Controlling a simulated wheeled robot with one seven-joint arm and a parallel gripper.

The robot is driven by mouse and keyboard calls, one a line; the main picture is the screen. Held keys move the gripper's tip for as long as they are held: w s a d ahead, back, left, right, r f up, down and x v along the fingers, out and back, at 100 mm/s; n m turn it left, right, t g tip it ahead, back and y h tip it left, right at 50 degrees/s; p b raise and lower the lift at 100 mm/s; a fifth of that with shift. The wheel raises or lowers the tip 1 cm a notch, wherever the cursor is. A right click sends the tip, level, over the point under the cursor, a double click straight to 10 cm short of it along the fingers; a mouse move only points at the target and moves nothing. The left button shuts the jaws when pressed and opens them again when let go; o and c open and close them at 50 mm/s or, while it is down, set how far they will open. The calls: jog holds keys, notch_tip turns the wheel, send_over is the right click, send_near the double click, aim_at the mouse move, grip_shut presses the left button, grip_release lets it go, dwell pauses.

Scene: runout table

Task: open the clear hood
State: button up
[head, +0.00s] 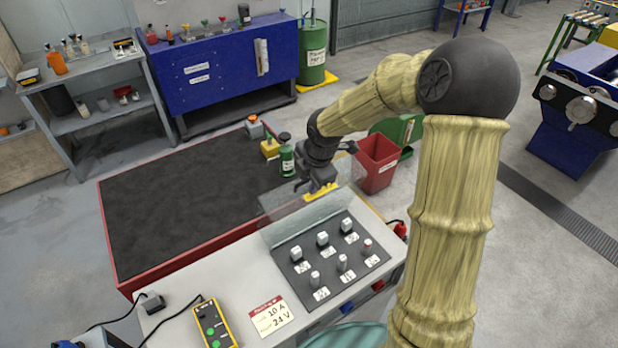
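The clear hood (285,206) is a see-through cover at the back edge of the dark control panel (316,262). It appears tilted up and back, with the knobs and switches in front of it uncovered. A yellow bar (321,193), apparently the hood's handle, shows at its upper part. My gripper (317,187) is right at this bar, pointing down from the far side. The fingertips are small and dark, and I cannot tell whether they are closed on the bar or only touching it.
The grey bench (210,275) holds a yellow pendant with green buttons (213,324) and a label card (271,316). Behind are a red-edged dark table (185,195), a green bottle (287,160) and a red bin (376,165). My arm crosses the right side.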

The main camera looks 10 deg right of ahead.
jog(key=shift+r, duration=0.1)
jog(key=shift+d+r, duration=0.1)
jog(key=shift+r, duration=0.15)
jog(key=v, duration=1.6)
jog(key=shift+s+r, duration=0.15)
jog(key=shift+r, duration=0.15)
jog(key=shift+f, duration=0.1)
